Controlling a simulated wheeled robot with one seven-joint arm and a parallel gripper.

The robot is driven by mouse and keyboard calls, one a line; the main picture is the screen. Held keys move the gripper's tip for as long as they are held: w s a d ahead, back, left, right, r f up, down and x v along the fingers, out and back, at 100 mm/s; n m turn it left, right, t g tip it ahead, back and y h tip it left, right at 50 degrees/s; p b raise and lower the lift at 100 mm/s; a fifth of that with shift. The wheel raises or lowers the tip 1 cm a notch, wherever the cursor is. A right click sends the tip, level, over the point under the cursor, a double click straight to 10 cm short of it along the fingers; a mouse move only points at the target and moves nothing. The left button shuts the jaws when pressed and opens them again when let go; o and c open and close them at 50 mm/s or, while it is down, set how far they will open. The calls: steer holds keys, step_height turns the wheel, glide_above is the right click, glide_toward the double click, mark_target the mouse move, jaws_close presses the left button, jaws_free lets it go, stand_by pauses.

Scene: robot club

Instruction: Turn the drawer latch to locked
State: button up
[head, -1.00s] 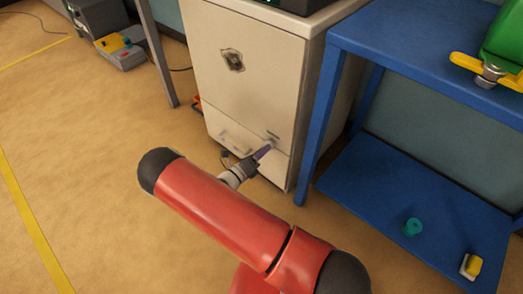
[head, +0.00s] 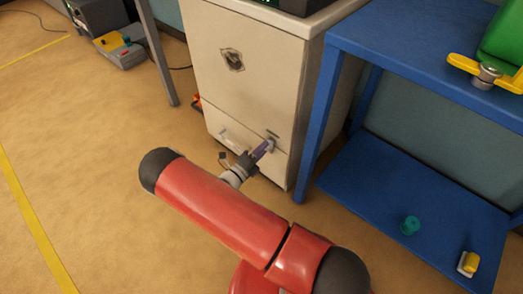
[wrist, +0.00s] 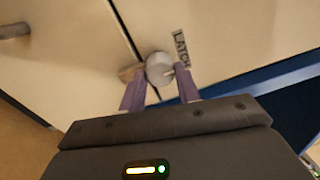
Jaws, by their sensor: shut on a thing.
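The drawer latch (wrist: 159,68) is a round grey knob with a short tan bar pointing left in the wrist view. It sits at the seam above the drawer, beside a label reading LATCH (wrist: 181,48). My gripper (wrist: 158,88) has its purple fingers on either side of the knob and is shut on the latch. In the head view my gripper (head: 262,151) reaches the upper right of the bottom drawer (head: 225,125) of a cream cabinet (head: 265,75). The drawer looks closed. The fingers partly hide the latch in the head view.
The drawer handle (wrist: 14,30) is left of the latch in the wrist view. A blue shelf unit (head: 375,165) stands close to the cabinet's right, holding a teal object (head: 410,225) and a yellow-and-white object (head: 468,264) low down. Open floor (head: 90,160) lies to the left.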

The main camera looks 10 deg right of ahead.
steer(key=o, duration=1)
steer(key=shift+c, duration=0.2)
steer(key=shift+a, duration=0.1)
steer(key=v, duration=0.7)
steer(key=shift+s+a+b, duration=0.2)
steer(key=shift+s+b, duration=0.05)
steer(key=shift+b, duration=0.05)
